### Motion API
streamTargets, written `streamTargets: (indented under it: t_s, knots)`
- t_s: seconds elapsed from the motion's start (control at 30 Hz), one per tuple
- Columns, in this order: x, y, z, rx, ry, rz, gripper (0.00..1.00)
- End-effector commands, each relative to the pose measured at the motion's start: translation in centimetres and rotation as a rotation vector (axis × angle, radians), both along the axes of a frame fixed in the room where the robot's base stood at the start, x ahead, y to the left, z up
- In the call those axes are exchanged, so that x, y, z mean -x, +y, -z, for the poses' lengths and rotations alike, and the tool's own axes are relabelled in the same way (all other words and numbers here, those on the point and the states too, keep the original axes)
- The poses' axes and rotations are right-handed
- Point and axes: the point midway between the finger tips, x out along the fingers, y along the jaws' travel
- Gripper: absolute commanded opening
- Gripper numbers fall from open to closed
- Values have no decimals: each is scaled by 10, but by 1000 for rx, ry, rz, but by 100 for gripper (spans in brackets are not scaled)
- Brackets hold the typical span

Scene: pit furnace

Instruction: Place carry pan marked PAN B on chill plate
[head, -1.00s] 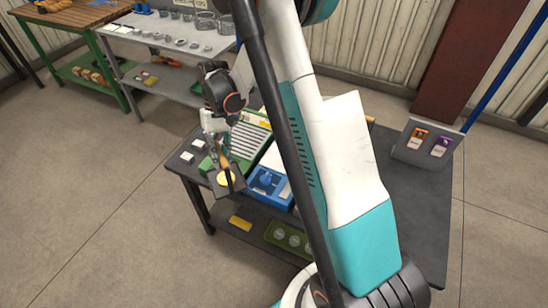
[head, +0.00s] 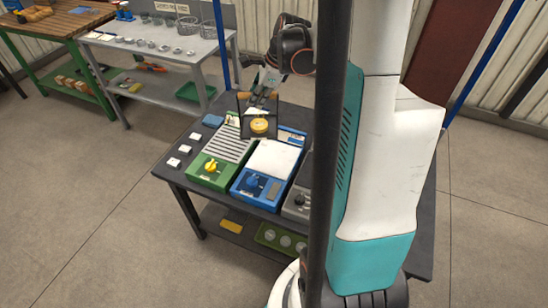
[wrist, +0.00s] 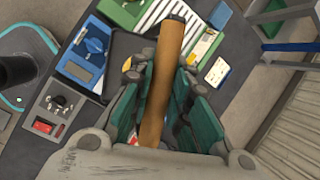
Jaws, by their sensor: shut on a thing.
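My gripper (head: 262,92) is shut on the wooden handle of a dark, square carry pan (head: 246,127), held above the back of the dark work table. A round yellow piece (head: 259,126) shows in the pan. In the wrist view the brown handle (wrist: 164,80) runs between the teal fingers, and the dark pan is partly hidden behind it. I cannot read a PAN B mark. On the table stand a green unit with a slatted top (head: 222,143) and a blue unit with a pale flat top (head: 272,160). I cannot tell from labels which is the chill plate.
A grey unit (head: 297,203) stands right of the blue one, partly hidden by my arm; its knob (wrist: 60,102) shows in the wrist view. Several white tags (head: 184,148) lie at the table's left edge. A grey bench (head: 160,42) with metal parts stands behind left.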

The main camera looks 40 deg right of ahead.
Motion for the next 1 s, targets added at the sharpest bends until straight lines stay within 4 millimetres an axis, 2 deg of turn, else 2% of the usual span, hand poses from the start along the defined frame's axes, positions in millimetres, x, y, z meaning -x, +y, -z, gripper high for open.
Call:
streamTargets:
  t_s: [0.1,0.2,0.33,0.43,0.57,1.0]
  knots:
    - [10,-23,-14,1,-1,186,0]
    - [16,-37,-22,1,0,301,0]
    - [21,-47,-28,0,1,386,0]
    - [22,-51,-24,-1,0,415,0]
    - [22,-51,-2,-2,1,420,0]
    - [21,-51,99,-1,1,417,0]
